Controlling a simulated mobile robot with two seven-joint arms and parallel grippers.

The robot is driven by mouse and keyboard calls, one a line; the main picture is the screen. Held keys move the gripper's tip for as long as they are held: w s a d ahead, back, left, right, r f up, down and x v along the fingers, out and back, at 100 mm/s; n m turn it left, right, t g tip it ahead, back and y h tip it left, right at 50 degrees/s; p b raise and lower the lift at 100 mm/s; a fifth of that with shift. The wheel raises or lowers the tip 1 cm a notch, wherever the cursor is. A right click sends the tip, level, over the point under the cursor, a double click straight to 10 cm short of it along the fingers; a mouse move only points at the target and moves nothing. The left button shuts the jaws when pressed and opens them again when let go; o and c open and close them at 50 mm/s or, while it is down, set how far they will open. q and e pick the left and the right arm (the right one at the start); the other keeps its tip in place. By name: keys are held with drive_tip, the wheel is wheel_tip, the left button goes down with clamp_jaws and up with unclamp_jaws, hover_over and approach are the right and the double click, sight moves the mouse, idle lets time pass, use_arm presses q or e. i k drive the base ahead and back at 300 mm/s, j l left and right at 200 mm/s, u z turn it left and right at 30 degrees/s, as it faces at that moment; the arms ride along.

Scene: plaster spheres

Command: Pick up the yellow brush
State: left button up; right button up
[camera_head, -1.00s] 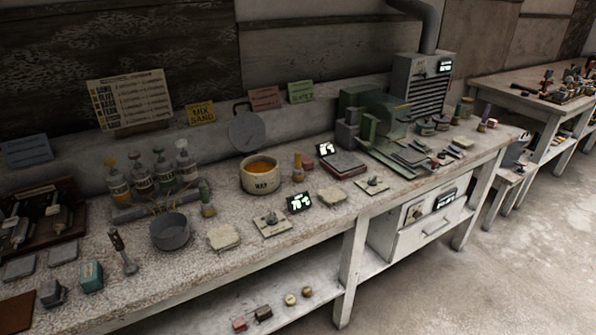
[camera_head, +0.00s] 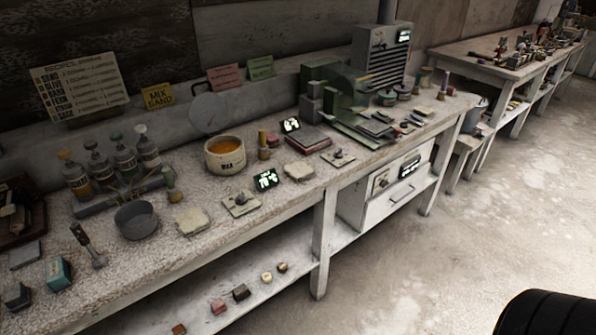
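A small upright item with a yellow-orange top (camera_head: 263,144) stands on the long workbench, just right of the white pot; it may be the yellow brush, but it is too small to be sure.
The long workbench (camera_head: 105,285) holds a white pot (camera_head: 225,160), a grey bowl (camera_head: 136,221), pump bottles (camera_head: 125,160) and a green machine (camera_head: 325,88). Small blocks (camera_head: 219,307) lie on the lower shelf. A second table (camera_head: 460,55) stands behind right. The floor (camera_head: 440,255) is open.

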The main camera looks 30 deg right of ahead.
sight(263, 148)
drive_tip(key=u, duration=0.4)
drive_tip(key=l+u, duration=0.3)
drive_tip(key=l, duration=0.15)
drive_tip(key=l+u, duration=0.3)
drive_tip(key=l, duration=0.15)
drive_tip(key=l+u, duration=0.2)
drive_tip(key=l, duration=0.75)
